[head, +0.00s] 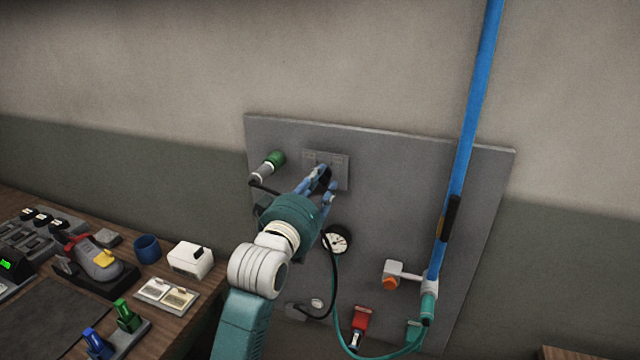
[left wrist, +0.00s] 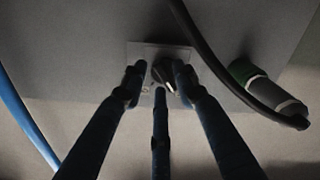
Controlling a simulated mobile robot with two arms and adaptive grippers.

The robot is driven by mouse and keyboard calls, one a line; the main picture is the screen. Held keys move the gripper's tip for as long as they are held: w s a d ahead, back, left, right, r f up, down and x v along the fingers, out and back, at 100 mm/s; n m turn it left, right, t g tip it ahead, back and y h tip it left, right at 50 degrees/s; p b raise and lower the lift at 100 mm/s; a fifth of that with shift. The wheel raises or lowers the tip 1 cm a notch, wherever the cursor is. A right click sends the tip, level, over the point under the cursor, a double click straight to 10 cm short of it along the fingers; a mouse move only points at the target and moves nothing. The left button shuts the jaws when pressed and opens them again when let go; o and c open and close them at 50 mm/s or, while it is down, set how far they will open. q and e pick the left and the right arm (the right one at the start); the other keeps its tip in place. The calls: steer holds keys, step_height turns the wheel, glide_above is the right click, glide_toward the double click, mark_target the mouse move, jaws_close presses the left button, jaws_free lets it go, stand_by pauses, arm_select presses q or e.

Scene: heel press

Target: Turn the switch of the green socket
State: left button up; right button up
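The green socket (head: 276,158) with a pale plug in it is at the upper left of the grey panel. In the left wrist view the green part (left wrist: 241,71) is right of the fingers. Beside it is a grey switch plate (head: 341,173); the left wrist view shows a dark rotary switch (left wrist: 164,72) on this plate (left wrist: 140,52). My left gripper (head: 327,182) is at the plate, its fingers spread around the switch in the left wrist view (left wrist: 160,78). The fingers look open; contact is unclear. In the head view they hide the switch. My right gripper is out of view.
A black cable (left wrist: 208,50) passes between the fingers and green socket. A blue hose (head: 474,110) runs down the panel's right side. A gauge (head: 337,240) and red fitting (head: 361,319) are lower. The workbench (head: 205,292) with a white box (head: 188,262) is left.

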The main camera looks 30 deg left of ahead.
arm_select(q)
steer(key=v, duration=0.7)
steer(key=shift+s, duration=0.25)
stand_by(0.5)
